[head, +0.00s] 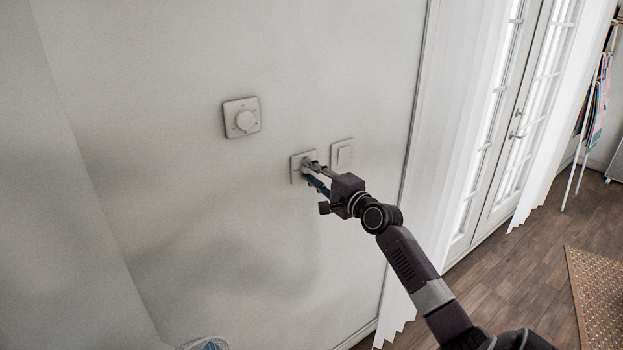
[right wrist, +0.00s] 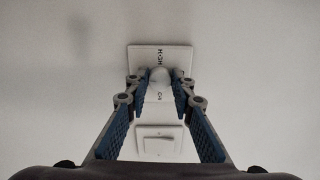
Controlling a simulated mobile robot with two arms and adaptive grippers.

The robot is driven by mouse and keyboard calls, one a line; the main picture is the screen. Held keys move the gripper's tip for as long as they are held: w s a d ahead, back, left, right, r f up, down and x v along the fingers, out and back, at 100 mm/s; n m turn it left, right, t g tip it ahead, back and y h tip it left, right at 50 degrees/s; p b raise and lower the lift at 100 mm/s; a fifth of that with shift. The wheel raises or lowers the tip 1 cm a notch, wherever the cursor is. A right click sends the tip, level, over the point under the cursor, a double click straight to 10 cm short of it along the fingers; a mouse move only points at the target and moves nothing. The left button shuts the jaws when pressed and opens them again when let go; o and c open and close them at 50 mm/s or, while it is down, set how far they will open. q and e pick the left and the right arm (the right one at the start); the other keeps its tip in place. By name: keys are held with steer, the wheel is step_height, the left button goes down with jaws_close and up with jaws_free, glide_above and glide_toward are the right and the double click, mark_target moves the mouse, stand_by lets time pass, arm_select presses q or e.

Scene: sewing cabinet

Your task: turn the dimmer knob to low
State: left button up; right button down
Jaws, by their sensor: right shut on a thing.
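In the right wrist view the plate (right wrist: 143,58) carries dark lettering that looks like HIGH, and a second small label is partly readable. The pale dimmer knob (right wrist: 158,76) sits between the blue-padded fingertips of the right gripper (right wrist: 160,88), which is shut on it. The knob's pointer direction is unclear. My left gripper is not in view.
A round dial on a square plate (head: 244,120) is up and left. A rocker switch (head: 343,153) sits close to the right of the dimmer; it also shows in the wrist view (right wrist: 158,140). A white curtain (head: 462,110) and glazed doors (head: 515,125) stand at right.

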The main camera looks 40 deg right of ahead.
steer(key=n, duration=0.1)
steer(key=n+b, duration=0.1)
steer(key=n, duration=0.1)
steer(key=n+b, duration=0.1)
steer(key=shift+f+n, duration=0.25)
steer(key=shift+n, duration=0.15)
steer(key=n+b, duration=0.2)
steer(key=n, duration=0.2)
steer(key=shift+n, duration=0.3)
steer(key=n, duration=0.3)
steer(key=shift+n+b, duration=0.3)
steer(key=shift+b, duration=0.1)
steer(key=shift+d+n, duration=0.1)
steer(key=shift+n, duration=2.1)
steer(key=shift+f, duration=0.1)
